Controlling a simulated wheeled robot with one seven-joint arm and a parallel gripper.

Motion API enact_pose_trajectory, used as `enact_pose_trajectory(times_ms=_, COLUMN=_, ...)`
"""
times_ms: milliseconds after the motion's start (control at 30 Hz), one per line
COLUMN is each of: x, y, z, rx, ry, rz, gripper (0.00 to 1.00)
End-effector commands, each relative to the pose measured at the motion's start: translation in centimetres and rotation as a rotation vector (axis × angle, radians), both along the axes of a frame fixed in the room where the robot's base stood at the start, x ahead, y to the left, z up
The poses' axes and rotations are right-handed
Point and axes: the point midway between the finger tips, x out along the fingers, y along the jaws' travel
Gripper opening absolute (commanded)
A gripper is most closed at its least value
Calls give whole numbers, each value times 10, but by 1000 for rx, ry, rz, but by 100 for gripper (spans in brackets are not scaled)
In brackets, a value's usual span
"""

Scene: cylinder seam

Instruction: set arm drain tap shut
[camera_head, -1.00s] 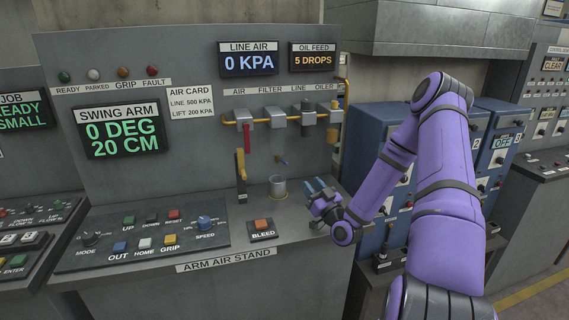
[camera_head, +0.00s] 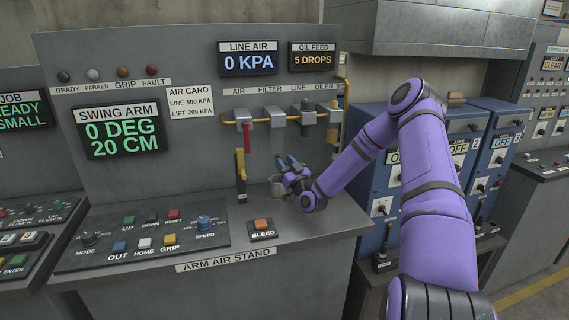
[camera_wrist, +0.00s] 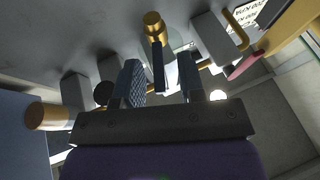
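The drain tap (camera_wrist: 158,68) shows in the wrist view as a narrow dark lever below a brass fitting (camera_wrist: 153,24). In the head view the tap is hidden behind my gripper (camera_head: 287,161), under the filter (camera_head: 275,116). In the wrist view my gripper (camera_wrist: 160,82) is open, with one finger on each side of the lever. Gaps show between the fingers and the lever, so it is not gripped. How deep the lever lies between the fingers I cannot tell.
A metal cup (camera_head: 276,187) stands on the bench just below my gripper. A yellow-handled lever (camera_head: 240,174) and a red handle (camera_head: 247,138) are to the left. The bleed button (camera_head: 262,225) is in front. The line air display (camera_head: 248,60) reads 0 KPA.

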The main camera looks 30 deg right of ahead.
Motion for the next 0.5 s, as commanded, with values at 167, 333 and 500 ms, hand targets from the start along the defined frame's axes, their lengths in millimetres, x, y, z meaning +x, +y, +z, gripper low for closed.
enact_pose_trajectory(times_ms=167, x=4, y=0, z=2, rx=0, ry=0, rz=0, gripper=36)
enact_pose_trajectory(times_ms=333, x=4, y=0, z=2, rx=0, ry=0, rz=0, gripper=36)
enact_pose_trajectory(times_ms=500, x=4, y=0, z=2, rx=0, ry=0, rz=0, gripper=0)
